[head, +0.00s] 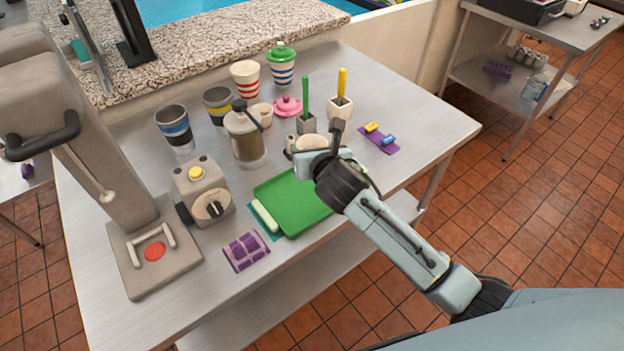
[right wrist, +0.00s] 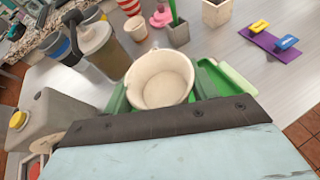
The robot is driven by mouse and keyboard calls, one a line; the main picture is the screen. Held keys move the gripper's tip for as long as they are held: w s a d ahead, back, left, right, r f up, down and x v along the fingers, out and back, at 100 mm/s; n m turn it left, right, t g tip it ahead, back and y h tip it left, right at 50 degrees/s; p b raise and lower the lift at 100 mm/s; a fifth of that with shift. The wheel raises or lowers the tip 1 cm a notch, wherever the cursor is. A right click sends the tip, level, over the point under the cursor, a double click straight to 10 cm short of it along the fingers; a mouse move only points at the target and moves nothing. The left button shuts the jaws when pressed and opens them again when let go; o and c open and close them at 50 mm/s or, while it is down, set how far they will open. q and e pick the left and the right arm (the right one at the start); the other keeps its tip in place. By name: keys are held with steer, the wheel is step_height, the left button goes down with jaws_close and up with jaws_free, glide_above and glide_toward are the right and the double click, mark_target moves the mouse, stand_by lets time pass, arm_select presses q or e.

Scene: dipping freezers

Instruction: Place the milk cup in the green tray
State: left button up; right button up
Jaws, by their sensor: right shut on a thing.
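The cream milk cup (head: 309,142) is at the far end of the green tray (head: 283,198), partly hidden by my right gripper (head: 308,159). In the right wrist view the cup (right wrist: 160,82) stands upright between the fingers, its open top facing the camera and its inside pale. My right gripper is shut on it. Green tray (right wrist: 212,72) shows beside the cup in that view. I cannot tell whether the cup's base touches the tray. My left gripper is not in view.
A pale green bar (head: 264,215) lies along the tray's left edge. A dispenser jar (head: 246,138), a small cup (head: 262,114) and a pink lid (head: 287,106) stand behind. A purple rack (head: 379,138) is to the right, a purple mat (head: 246,251) in front.

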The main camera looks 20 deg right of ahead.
step_height(320, 180, down, 6)
steer(key=shift+r+b, duration=0.15)
steer(key=shift+b, duration=0.4)
step_height(320, 180, down, 3)
steer(key=shift+f+b, duration=0.1)
steer(key=shift+b, duration=0.3)
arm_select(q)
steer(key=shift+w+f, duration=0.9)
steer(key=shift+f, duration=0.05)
arm_select(e)
steer(key=shift+f, duration=0.25)
steer(key=shift+f, duration=0.1)
steer(key=o, duration=1)
steer(key=shift+f, duration=0.1)
